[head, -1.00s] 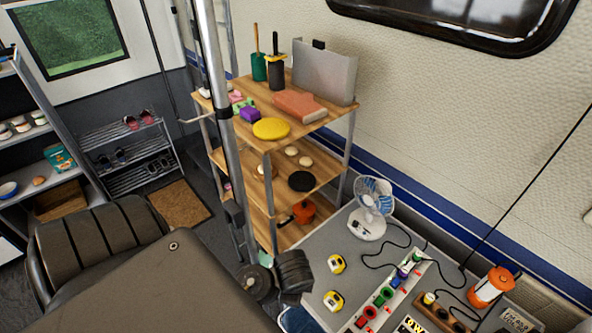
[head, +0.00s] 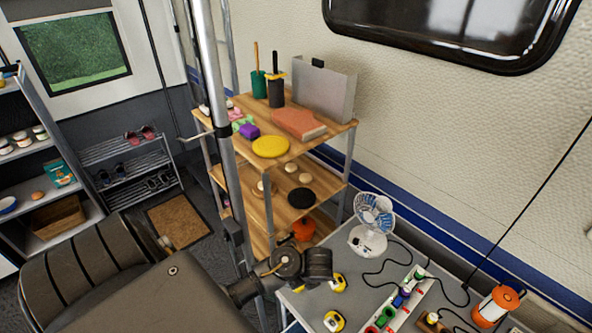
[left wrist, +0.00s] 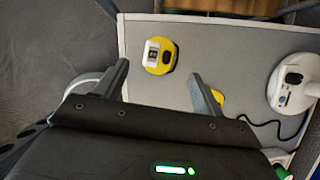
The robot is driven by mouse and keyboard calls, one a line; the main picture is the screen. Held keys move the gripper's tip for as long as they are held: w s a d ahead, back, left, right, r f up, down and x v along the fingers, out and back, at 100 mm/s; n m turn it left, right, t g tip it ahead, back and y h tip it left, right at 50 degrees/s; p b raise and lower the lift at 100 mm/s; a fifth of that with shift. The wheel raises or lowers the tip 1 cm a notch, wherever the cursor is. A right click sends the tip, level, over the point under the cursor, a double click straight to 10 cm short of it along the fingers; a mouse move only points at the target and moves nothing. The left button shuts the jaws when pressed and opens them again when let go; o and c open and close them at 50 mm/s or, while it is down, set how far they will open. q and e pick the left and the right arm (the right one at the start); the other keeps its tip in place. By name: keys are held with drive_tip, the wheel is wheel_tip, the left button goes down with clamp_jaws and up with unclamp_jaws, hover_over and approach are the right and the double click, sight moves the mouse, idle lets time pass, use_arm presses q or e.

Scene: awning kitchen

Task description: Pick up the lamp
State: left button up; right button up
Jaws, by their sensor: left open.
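The lamp, an orange and white lantern (head: 497,303), stands upright on the grey table at the lower right of the head view. It is not seen in the left wrist view. My left gripper (left wrist: 160,71) is open, with its fingers apart over the near edge of the table. A yellow tape measure (left wrist: 160,55) shows beyond and between the fingertips, and nothing is held. In the head view my left arm covers the table's left corner, and its fingers cannot be made out. My right gripper is in neither view.
On the grey table (head: 318,299) are a white fan (head: 368,240), a yellow tape measure (head: 334,321), a power strip (head: 412,300) with coloured plugs, and cables near the lantern. A wooden shelf (head: 328,137) stands behind the table, against the wall.

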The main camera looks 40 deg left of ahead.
use_arm(q)
drive_tip(key=shift+x, duration=3.2)
drive_tip(key=shift+s+d+r, duration=0.1)
drive_tip(key=shift+c, duration=1)
drive_tip(key=c, duration=0.8)
